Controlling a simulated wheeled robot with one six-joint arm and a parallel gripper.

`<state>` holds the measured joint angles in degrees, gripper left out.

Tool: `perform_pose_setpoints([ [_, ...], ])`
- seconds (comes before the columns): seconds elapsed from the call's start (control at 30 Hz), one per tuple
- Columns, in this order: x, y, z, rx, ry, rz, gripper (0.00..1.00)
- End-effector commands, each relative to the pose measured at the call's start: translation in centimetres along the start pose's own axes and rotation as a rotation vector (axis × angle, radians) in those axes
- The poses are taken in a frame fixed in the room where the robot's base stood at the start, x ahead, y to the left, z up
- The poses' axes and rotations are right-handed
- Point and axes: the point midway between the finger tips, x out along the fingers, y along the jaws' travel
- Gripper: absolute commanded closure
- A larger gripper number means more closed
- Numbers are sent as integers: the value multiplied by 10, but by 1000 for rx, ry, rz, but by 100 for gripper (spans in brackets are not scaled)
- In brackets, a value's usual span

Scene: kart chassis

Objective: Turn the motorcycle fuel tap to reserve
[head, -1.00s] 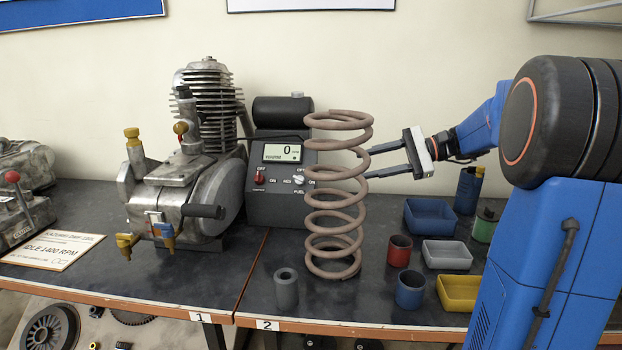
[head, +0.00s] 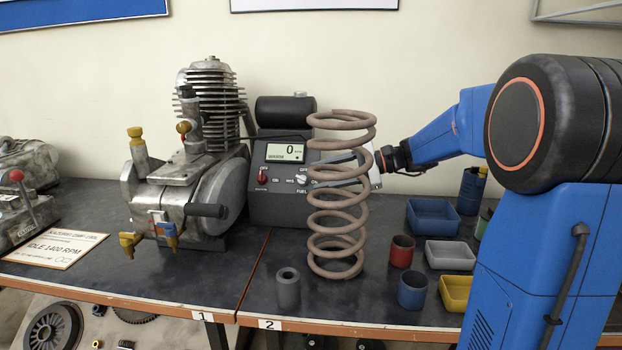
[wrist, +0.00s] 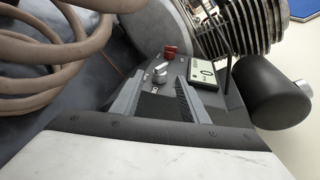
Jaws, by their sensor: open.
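The fuel tap is a small grey knob (head: 301,179) on the sloped front of a dark control box (head: 272,210), with small labels around it and FUEL below. In the wrist view the knob (wrist: 160,73) lies just beyond and between my fingertips. I cannot tell for sure which label it points to. My gripper (head: 313,176) is open and empty, partly hidden behind the coil spring in the head view. In the wrist view its two grey fingers (wrist: 160,84) reach toward the panel, one on each side of the knob. Contact with the knob is not visible.
A tall coil spring (head: 340,205) stands close in front of my gripper. A red switch (head: 262,175) and a display (head: 286,151) share the box. An engine (head: 190,180) stands left. Cups and trays (head: 433,217) fill the bench at right.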

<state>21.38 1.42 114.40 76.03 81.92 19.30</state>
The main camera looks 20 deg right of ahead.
Motion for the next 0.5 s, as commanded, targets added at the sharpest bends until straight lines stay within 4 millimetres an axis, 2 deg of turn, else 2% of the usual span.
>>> perform_pose_setpoints([
  [0.2, 26, 0, 0, 0, -2, 2, 60],
  [0.5, 37, 0, 0, 0, -1, 0, 60],
])
